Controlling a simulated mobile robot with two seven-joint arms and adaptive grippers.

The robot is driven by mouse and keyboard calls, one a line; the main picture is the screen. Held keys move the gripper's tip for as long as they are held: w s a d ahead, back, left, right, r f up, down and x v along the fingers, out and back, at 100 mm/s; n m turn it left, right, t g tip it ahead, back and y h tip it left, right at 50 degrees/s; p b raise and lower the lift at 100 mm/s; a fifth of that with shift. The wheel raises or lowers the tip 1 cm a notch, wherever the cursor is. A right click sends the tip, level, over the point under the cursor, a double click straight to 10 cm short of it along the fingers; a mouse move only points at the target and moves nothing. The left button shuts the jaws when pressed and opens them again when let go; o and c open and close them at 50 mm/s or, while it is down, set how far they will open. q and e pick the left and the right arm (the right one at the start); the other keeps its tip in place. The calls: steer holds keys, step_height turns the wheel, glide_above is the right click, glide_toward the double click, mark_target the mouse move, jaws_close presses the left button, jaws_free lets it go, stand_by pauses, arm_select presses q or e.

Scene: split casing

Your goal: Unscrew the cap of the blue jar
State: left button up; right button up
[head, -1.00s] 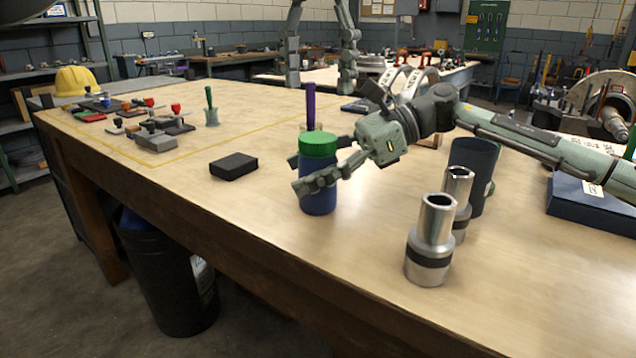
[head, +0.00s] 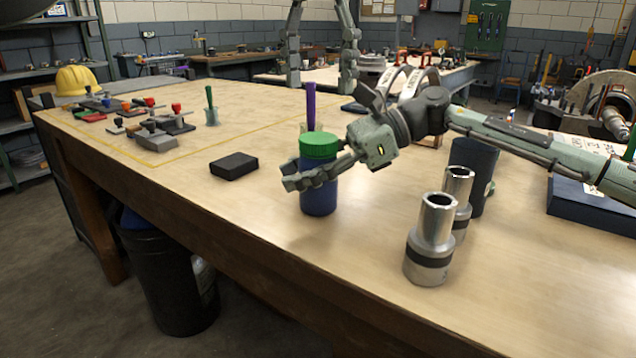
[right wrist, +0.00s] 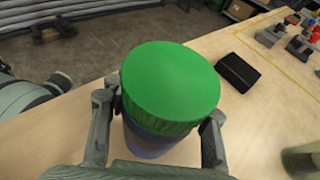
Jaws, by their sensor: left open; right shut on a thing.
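The blue jar (head: 319,200) stands upright on the table with its ribbed green cap (head: 319,145) on top. My right gripper (head: 312,174) reaches in from the right and is shut on the blue jar, just below the cap. In the right wrist view the green cap (right wrist: 170,85) fills the middle, with a finger on each side and a little of the blue jar (right wrist: 150,145) below it. My left gripper (head: 320,82) is at the top of the head view, open and empty, well apart from the jar.
Metal sockets (head: 430,240) and a dark cup (head: 472,175) stand right of the jar. A black block (head: 234,166) lies to its left, and a purple-handled tool (head: 311,105) stands behind it. The table front between block and sockets is clear.

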mark_target(319, 137)
stand_by(0.7)
arm_select(q)
steer(key=m, duration=0.4)
steer(key=shift+s+d+r, duration=0.15)
steer(key=shift+d, duration=0.05)
steer(key=m, duration=0.5)
steer(key=shift+s+d+r, duration=0.15)
steer(key=shift+d, duration=0.05)
steer(key=m, duration=2.6)
steer(key=shift+a+f+m, duration=0.2)
steer(key=shift+a+m, duration=0.05)
steer(key=shift+m, duration=0.15)
steer(key=shift+a+f, duration=0.1)
steer(key=shift+f, duration=0.3)
step_height(319, 137, down, 7)
steer(key=shift+f, duration=0.15)
steer(key=shift+c, duration=0.3)
